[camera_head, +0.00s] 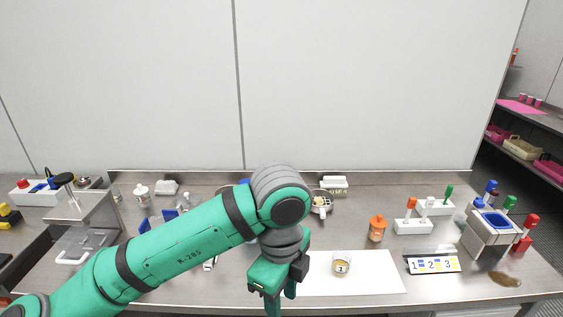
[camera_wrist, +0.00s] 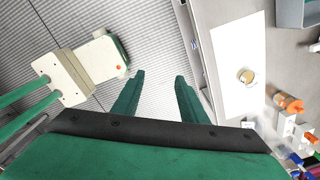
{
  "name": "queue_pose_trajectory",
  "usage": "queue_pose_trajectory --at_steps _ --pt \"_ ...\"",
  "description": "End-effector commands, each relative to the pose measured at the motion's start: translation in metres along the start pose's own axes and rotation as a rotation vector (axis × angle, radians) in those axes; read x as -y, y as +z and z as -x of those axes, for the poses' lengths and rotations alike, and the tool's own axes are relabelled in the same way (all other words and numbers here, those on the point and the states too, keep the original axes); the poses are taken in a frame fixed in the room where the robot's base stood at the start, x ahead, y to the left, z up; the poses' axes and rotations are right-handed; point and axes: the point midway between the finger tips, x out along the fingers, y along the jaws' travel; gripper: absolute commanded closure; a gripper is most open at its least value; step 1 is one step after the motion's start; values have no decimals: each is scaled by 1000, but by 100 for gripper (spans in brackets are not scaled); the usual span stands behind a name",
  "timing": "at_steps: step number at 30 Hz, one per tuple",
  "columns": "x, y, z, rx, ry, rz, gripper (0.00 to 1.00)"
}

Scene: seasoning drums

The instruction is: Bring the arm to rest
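My green arm reaches across the head view from the lower left, bent at an elbow above the bench. My gripper (camera_head: 281,300) hangs at its end, pointing down near the bench's front edge. In the wrist view my gripper (camera_wrist: 157,82) has its two green fingers apart, with nothing between them. Ribbed floor shows below the fingers there, and the bench lies to the right. Part of the bench behind my arm is hidden in the head view.
A white mat (camera_head: 375,272) holds a small cup (camera_head: 341,264) right of my gripper. An orange-capped bottle (camera_head: 377,228), a numbered card (camera_head: 433,264) and a holder with coloured handles (camera_head: 485,232) stand farther right. A brown spill (camera_head: 505,279) lies near the right edge.

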Motion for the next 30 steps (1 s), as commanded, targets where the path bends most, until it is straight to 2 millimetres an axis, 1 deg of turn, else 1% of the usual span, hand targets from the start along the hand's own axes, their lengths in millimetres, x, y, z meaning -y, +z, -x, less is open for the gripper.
queue_pose_trajectory --at_steps 1,8,14,20,24,30 --pt "5 -6 -2 -20 -18 -1 61" --pt "26 -25 -9 -99 -102 11 61" --pt "49 -49 -13 -198 -196 29 61" --pt "83 -86 -14 -362 -336 72 61" --pt "112 -116 -7 -523 -457 131 61" --pt "145 -147 7 -748 -608 240 61"
